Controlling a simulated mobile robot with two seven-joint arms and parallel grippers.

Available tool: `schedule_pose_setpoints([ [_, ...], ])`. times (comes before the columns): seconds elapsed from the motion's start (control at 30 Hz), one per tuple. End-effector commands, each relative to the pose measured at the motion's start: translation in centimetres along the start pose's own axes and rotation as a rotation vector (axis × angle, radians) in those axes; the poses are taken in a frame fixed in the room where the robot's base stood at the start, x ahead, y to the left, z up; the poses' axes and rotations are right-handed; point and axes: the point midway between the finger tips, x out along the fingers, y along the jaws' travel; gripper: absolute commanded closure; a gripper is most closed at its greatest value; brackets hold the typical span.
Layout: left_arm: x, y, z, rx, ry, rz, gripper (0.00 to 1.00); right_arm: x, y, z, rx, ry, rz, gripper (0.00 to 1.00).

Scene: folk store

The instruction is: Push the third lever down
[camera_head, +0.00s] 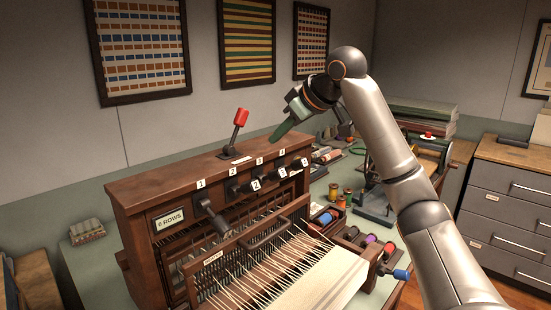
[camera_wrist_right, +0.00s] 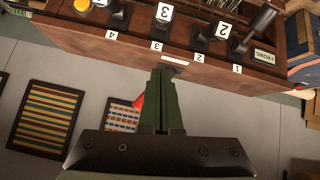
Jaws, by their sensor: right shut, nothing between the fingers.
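The wooden loom (camera_head: 150,190) has a row of black levers on its front beam, with number plates 1 to 4. The first lever (camera_head: 213,217) slants downward. The second lever (camera_head: 246,187) and third lever (camera_head: 273,174) stick outward with numbered end faces; the third also shows in the wrist view (camera_wrist_right: 162,28). The fourth lever (camera_head: 297,164) is beside it. My right gripper (camera_head: 272,137) is shut and empty, its green fingers pointing down-left above the loom's top, near plate 3. In the wrist view its fingertips (camera_wrist_right: 161,72) appear near plate 3, apart from the third lever. My left gripper is not in view.
A red-handled lever (camera_head: 240,118) stands up from the loom's top, left of my right gripper. Pale threads (camera_head: 275,262) fill the front. Spools (camera_head: 335,192) and coloured shuttles (camera_head: 372,240) lie to the right. The wall is behind; air above the loom's left is free.

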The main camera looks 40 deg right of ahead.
Motion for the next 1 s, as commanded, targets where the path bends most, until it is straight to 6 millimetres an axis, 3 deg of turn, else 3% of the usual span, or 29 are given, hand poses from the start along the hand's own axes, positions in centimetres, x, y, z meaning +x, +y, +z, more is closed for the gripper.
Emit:
schedule_pose_setpoints([
  [0.2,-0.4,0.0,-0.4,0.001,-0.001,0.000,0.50,5.0,-0.1,0.1,0.001,-0.006,-0.002,1.00],
  [0.5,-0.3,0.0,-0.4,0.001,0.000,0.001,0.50,5.4,0.1,3.2,0.001,-0.002,0.001,1.00],
  [1.0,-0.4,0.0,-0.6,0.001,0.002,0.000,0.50,5.5,0.0,3.9,0.001,0.001,0.000,1.00],
])
